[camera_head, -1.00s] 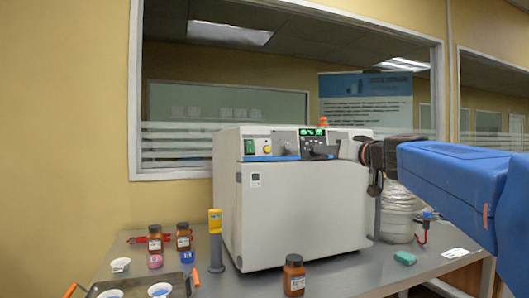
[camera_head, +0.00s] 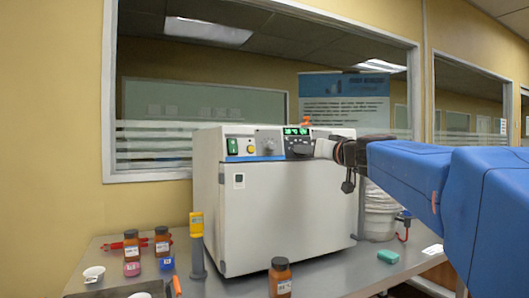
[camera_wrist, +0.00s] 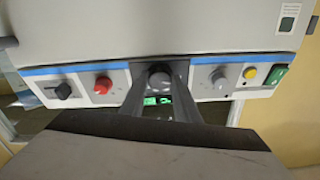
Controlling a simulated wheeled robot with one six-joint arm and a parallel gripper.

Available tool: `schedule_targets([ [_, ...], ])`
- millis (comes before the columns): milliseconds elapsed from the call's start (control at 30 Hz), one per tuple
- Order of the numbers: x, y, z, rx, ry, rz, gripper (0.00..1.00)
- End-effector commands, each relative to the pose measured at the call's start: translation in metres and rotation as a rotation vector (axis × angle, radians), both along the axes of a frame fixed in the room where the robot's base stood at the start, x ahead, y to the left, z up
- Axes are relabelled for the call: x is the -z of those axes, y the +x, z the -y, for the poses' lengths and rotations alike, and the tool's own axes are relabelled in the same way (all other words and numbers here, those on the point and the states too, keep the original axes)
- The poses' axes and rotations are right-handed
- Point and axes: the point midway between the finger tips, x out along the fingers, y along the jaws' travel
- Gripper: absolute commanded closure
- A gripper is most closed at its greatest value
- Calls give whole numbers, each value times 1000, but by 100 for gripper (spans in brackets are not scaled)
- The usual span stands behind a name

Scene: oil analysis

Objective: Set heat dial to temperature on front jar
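The front jar (camera_head: 280,280) is a brown bottle with a dark cap and a pale label, on the table before the white oven (camera_head: 285,215). Its label is too small to read. The heat dial is a dark knob (camera_head: 299,148) below the green-lit display (camera_head: 297,131) on the oven's top panel. In the wrist view, upside down, a dark round knob (camera_wrist: 160,78) sits between the fingers of my gripper (camera_wrist: 161,88), with the green display (camera_wrist: 157,100) partly hidden behind them. The fingers stand apart on either side of the knob; firm contact does not show.
Beside the knob are a red knob (camera_wrist: 103,86), a grey dial (camera_wrist: 219,78), a yellow button (camera_wrist: 249,73) and a green switch (camera_wrist: 281,75). Two more brown jars (camera_head: 132,243) stand at left. A yellow-topped post (camera_head: 197,225) is near the oven. A white bucket (camera_head: 381,210) is right.

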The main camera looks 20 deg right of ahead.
Motion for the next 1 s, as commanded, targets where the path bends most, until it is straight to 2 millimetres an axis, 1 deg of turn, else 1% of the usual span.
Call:
schedule_targets([
  [167,0,0,-1,3,19,0,94],
  [367,0,0,-2,18,96,-4,93],
  [1000,-1,0,-5,130,610,-21,93],
])
